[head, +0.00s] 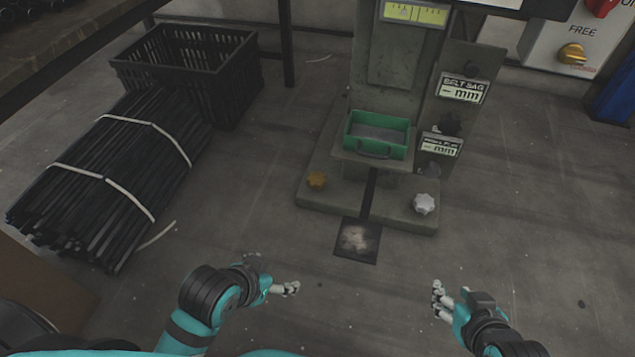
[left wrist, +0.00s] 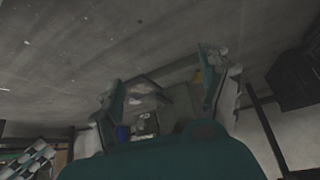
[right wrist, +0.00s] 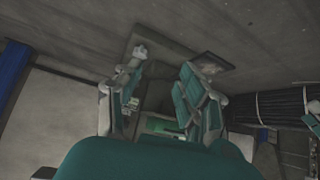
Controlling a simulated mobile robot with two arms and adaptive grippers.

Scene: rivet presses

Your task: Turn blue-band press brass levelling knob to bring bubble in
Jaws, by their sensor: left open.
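A press stands at the upper middle of the head view, on a grey base (head: 388,209). A yellow scale (head: 414,13) is at the top edge; I cannot make out a bubble clearly. No blue band shows on the visible part of the press. My right gripper (head: 439,300) is open and empty, in front of the silver-white knob.
A green tray (head: 350,143) rests on the press. A dark plate (head: 357,241) lies on the floor before the base. Bundled black rods (head: 95,185) and a black crate (head: 190,68) are at left. A panel with a brass-coloured knob (head: 572,54) is at right.

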